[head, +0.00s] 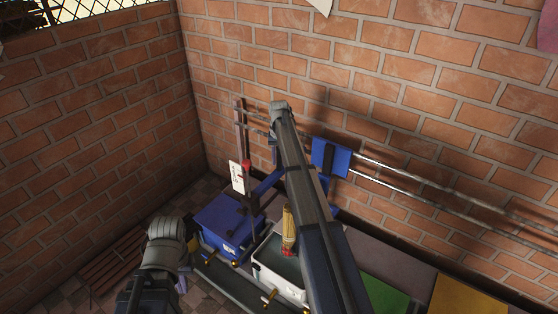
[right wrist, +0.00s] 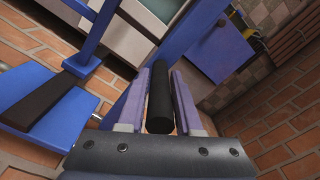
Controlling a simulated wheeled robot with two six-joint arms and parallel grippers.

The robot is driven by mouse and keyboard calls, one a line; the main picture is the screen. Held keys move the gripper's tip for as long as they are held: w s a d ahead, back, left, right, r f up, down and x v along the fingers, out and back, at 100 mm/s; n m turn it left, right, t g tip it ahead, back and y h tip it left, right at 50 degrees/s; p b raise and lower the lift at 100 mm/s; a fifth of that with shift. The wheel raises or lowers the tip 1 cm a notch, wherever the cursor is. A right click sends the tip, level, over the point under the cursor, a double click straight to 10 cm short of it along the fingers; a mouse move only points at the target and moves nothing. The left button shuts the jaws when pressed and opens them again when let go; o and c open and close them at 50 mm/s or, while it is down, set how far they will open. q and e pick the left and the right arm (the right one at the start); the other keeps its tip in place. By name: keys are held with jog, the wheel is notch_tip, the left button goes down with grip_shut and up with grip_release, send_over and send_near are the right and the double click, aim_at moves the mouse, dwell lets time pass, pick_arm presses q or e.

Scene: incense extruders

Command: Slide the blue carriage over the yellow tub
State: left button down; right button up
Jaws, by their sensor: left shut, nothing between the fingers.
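The blue carriage (head: 331,157) hangs on two metal rails along the brick wall, its lower part partly hidden behind my right arm. A flat yellow square (head: 466,297), the only yellow tub-like thing I see, is at the bottom right, right of the carriage and cut by the frame edge. My right gripper (right wrist: 160,85) has its purple fingers close on either side of a black cylindrical handle (right wrist: 161,108), apparently on the carriage's blue frame; it looks shut on it. My left gripper (head: 183,284) is at the lower left, away from the carriage, shut and empty.
A blue box (head: 229,224) and a white tub (head: 262,273) stand left of my right arm, and a green square (head: 386,297) lies left of the yellow one. A dark post (head: 240,150) stands at the rails' left end. The rails (head: 430,187) look clear to the right.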

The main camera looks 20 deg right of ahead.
grip_shut()
dwell(1.0)
